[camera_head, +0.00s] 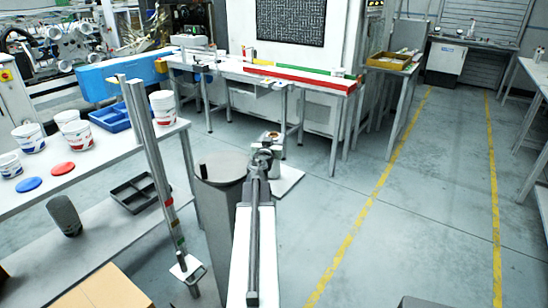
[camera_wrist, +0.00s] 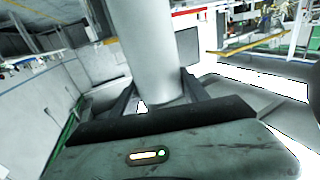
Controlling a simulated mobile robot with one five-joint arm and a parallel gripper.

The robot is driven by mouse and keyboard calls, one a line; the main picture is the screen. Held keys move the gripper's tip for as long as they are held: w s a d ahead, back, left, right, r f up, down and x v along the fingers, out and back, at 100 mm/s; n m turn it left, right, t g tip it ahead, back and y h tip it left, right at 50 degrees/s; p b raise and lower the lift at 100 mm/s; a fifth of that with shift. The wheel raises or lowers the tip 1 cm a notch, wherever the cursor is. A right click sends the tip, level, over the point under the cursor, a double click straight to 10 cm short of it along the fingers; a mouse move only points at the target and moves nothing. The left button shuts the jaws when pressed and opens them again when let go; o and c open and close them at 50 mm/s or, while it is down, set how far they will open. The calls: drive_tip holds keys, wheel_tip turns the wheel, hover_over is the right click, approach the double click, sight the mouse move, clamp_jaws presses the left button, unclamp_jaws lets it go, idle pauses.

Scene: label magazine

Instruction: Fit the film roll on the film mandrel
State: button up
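The film roll, a pale grey-white cylinder (camera_wrist: 150,45), fills the middle of the wrist view between the fingers of my gripper (camera_wrist: 160,92). The fingers lie against both its sides, with no clear gap at the tips. In the head view my gripper (camera_head: 263,158) is at the end of my outstretched arm, and a roll-like end with a brownish ring (camera_head: 270,138) shows just beyond it. The arm hides much of this spot. A grey round-topped pedestal (camera_head: 222,167) with a short black peg (camera_head: 203,171) stands just left of my gripper; I cannot tell whether that peg is the film mandrel.
A pale base plate (camera_head: 289,180) lies on the floor beyond my gripper. An upright metal post (camera_head: 150,150) stands left of the pedestal. A white table (camera_head: 95,165) with tubs is further left. A long bench (camera_head: 235,72) stands behind. The floor on the right is clear.

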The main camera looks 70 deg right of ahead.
clamp_jaws()
